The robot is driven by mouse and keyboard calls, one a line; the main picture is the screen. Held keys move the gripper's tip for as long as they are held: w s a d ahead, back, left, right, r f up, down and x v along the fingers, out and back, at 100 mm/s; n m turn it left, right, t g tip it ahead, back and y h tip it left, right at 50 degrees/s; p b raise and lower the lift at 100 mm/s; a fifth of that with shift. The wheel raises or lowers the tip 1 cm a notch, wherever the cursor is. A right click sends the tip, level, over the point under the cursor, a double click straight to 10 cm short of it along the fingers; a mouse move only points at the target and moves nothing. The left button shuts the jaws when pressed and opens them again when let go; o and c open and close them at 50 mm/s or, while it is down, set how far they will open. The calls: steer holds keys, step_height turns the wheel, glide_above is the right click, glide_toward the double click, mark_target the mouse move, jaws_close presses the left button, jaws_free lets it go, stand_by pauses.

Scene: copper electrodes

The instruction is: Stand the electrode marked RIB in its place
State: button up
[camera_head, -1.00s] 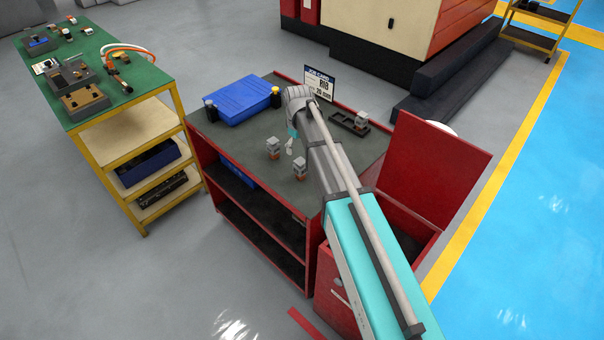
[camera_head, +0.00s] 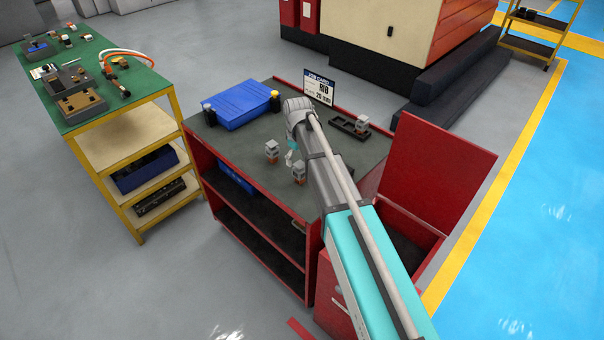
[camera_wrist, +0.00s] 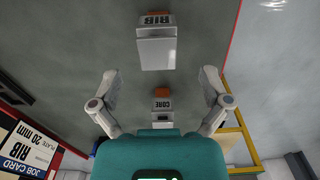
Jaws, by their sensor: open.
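The electrode marked RIB (camera_wrist: 155,45), a grey block on an orange copper part with a label, stands on the grey bench top (camera_head: 240,158). In the head view it appears to be the nearer electrode (camera_head: 299,173). The electrode marked CORE (camera_wrist: 162,105) stands apart from it, farther left in the head view (camera_head: 272,151). My gripper (camera_wrist: 161,90) is open and empty above the bench, its fingers spread either side of the CORE electrode in the wrist picture, with RIB beyond the fingertips. A dark holder (camera_head: 346,127) at the back right carries another grey block (camera_head: 361,123).
A job card (camera_head: 319,87) reading RIB stands at the bench's back edge; it shows in the wrist view too (camera_wrist: 28,145). A blue case (camera_head: 238,104) lies at the bench's back left. A red open lid (camera_head: 437,170) rises at the right. A green-topped cart (camera_head: 118,102) stands left.

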mark_target(300, 164)
steer(key=shift+f, duration=0.1)
steer(key=f+b, duration=0.3)
steer(key=shift+s+d+f, duration=0.1)
steer(key=shift+d+f, duration=0.1)
steer(key=shift+d, duration=0.05)
steer(key=shift+f+b, duration=0.85)
steer(key=shift+b, duration=0.3)
steer(key=shift+c, duration=0.3)
jaws_close()
